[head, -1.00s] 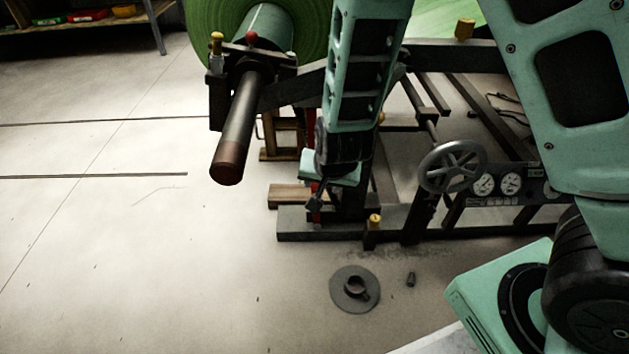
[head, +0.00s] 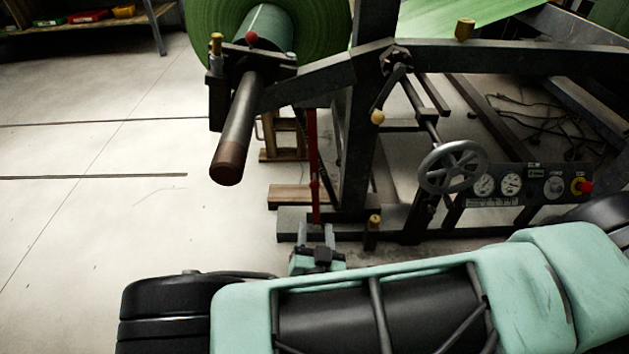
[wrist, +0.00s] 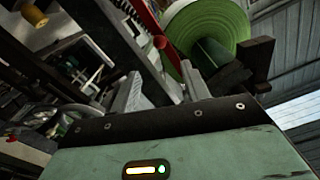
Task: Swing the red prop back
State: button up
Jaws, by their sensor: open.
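The red prop (head: 313,165) is a thin red bar standing nearly upright under the dark roll arm (head: 325,76), left of the stand's post. I cannot tell the exact gap from fingers to prop.
A green roll (head: 325,25) hangs on a dark shaft (head: 238,130) that sticks out toward me. A handwheel (head: 452,167) and gauge panel (head: 530,183) are at the right. The floor at the left is clear.

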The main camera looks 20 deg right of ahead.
aim_at(315, 179)
jog(key=b+x, duration=0.2)
jog(key=x, duration=0.5)
jog(key=b+x, duration=0.3)
jog(key=x, duration=0.5)
jog(key=shift+w+d+f, duration=0.1)
jog(key=shift+w+f, duration=0.1)
jog(key=shift+b+x, duration=0.3)
jog(key=shift+x, duration=0.45)
jog(key=shift+r, duration=0.1)
jog(key=shift+c, duration=0.3)
